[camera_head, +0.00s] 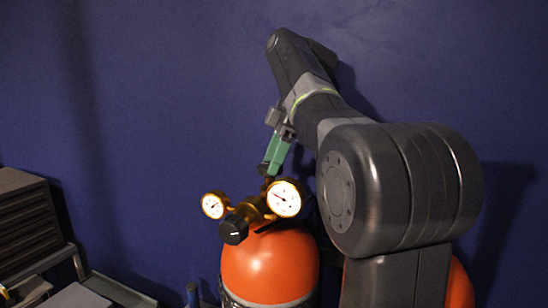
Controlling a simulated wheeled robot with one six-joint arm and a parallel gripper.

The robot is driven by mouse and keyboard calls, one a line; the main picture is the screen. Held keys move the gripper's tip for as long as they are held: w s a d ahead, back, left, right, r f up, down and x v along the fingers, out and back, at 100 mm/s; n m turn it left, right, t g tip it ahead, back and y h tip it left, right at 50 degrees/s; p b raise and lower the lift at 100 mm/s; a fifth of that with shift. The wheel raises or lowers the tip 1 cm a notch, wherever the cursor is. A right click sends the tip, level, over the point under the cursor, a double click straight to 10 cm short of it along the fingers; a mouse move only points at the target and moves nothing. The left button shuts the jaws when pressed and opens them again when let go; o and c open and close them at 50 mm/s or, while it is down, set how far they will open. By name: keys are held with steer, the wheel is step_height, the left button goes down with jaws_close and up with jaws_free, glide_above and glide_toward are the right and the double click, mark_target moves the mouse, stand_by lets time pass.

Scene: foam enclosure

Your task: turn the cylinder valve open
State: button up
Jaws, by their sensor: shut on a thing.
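An orange gas cylinder (268,266) stands upright at the lower middle. A brass regulator (254,211) sits on its top, with a large round gauge (284,199) on the right, a smaller gauge (213,205) on the left and a black knob (234,229) in front. My gripper (266,174) has green fingers and reaches down from above to just behind the regulator. It is shut on the cylinder valve, which is mostly hidden behind the regulator and the fingers.
A second orange cylinder (460,285) shows partly behind my arm at the lower right. A dark stack of slabs (30,228) stands on a rack at the left. The dark blue wall (150,90) rises close behind. Clutter lies low at the left.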

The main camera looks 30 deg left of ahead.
steer(key=shift+f, duration=0.15)
steer(key=o, duration=1)
steer(key=shift+c, duration=0.2)
